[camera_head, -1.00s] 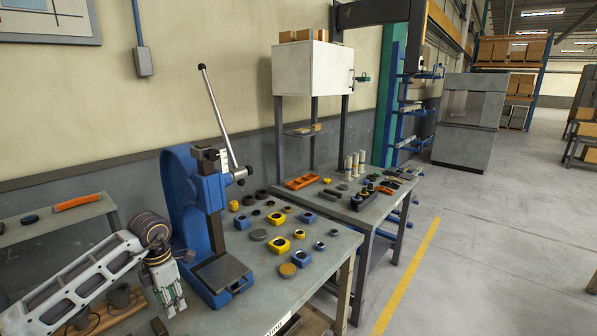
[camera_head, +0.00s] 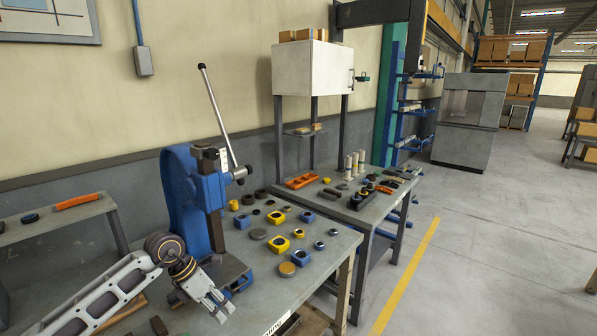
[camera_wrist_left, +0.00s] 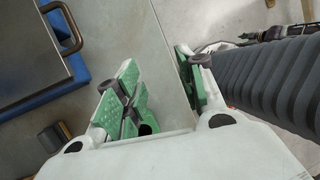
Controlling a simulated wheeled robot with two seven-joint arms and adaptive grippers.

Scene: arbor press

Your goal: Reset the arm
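The blue arbor press (camera_head: 185,205) stands on the workbench (camera_head: 330,262). Its long metal lever arm (camera_head: 217,115) points up and slightly left, with a black knob at the top. The lever's pivot hub is at the right of the press head. My left gripper (camera_head: 222,306) is low in front of the press base, well below the lever and apart from it. In the left wrist view, its green-padded fingers (camera_wrist_left: 163,90) are spread with nothing between them. The press's blue base and dark plate (camera_wrist_left: 35,50) show at the upper left there. My right gripper is out of view.
Yellow and blue blocks (camera_head: 278,245) and round discs lie on the bench right of the press. A second table (camera_head: 372,212) with small parts stands behind it. A side shelf (camera_head: 60,220) is at the left. Air around the lever's upper part is clear.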

